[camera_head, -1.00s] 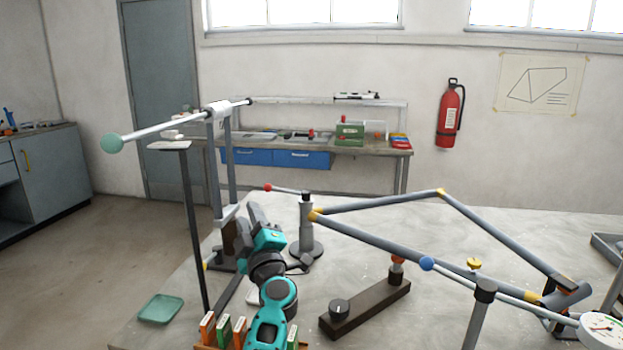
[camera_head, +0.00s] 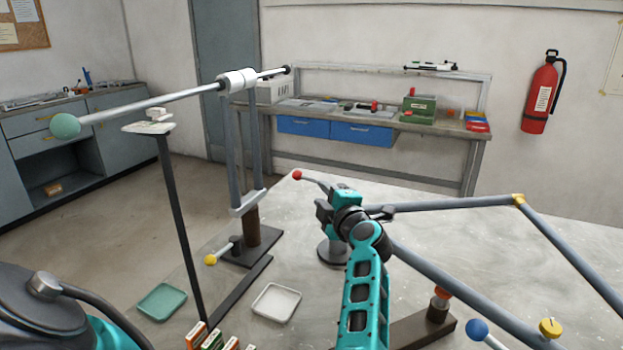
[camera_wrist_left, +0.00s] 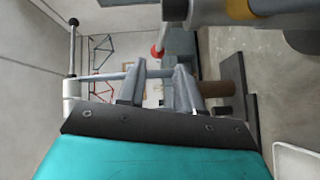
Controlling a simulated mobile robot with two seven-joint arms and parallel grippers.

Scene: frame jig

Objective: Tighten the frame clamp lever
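In the head view, the clamp lever shows as a red ball (camera_head: 297,175) on a thin rod at the clamp post, whose round base (camera_head: 332,252) stands on the table. My left gripper (camera_head: 328,205) is in front of the post and hides most of it. In the left wrist view, the gripper's two fingers (camera_wrist_left: 158,88) are apart with nothing held between them. The red ball (camera_wrist_left: 157,51) appears beyond the fingertips, between their lines; I cannot tell its exact distance. The grey bike frame tube (camera_head: 455,288) runs right from the post. My right gripper is not in view.
A tall stand (camera_head: 253,225) with a long ball-ended bar and a yellow-knobbed lever (camera_head: 210,260) rises left of the gripper. A green tray (camera_head: 162,302) and a white tray (camera_head: 277,303) lie nearby. A dark block (camera_head: 425,328) sits under the frame tube.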

